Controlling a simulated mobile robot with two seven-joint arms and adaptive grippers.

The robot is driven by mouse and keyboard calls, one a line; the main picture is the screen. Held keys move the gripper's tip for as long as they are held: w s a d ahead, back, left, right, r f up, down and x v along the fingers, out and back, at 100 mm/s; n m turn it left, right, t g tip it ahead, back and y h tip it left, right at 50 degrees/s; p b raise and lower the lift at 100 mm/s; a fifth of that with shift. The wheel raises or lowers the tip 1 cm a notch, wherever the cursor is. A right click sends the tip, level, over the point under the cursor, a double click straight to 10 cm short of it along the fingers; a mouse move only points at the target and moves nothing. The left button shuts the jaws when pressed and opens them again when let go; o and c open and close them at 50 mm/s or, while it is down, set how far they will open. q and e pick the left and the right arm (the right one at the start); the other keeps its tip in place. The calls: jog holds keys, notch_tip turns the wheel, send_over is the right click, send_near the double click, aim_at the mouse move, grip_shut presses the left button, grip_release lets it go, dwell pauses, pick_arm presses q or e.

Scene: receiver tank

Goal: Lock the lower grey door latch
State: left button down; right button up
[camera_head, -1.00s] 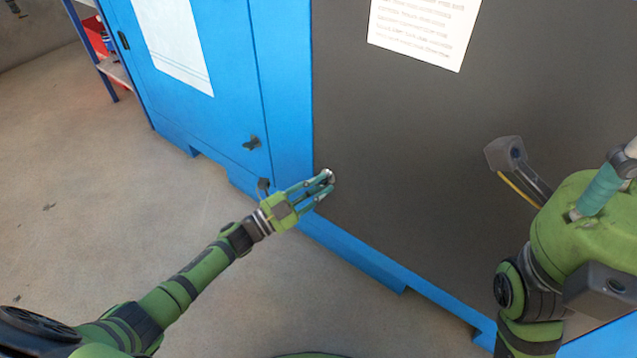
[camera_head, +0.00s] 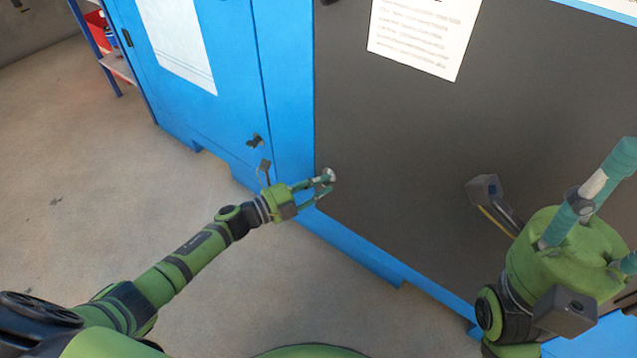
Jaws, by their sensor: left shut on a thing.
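The lower latch (camera_head: 329,173) is a small silvery knob at the lower left edge of the dark grey door (camera_head: 430,160). My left gripper (camera_head: 326,183) has its teal fingers around the latch and is shut on it. The fingers partly cover the latch, so I cannot tell which way it is turned. My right gripper (camera_head: 612,215) is at the right, in front of the grey door, with its fingers spread apart and nothing seen between them.
A blue cabinet (camera_head: 225,110) with a black handle (camera_head: 255,140) adjoins the grey door on the left. A white paper sheet (camera_head: 425,35) is on the grey door. A shelf (camera_head: 117,67) stands at the far left. The concrete floor (camera_head: 90,190) is clear.

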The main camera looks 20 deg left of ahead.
pick_arm(q)
jog(key=shift+r, duration=0.1)
jog(key=c, duration=1.2)
grip_release()
jog(key=v, duration=1.2)
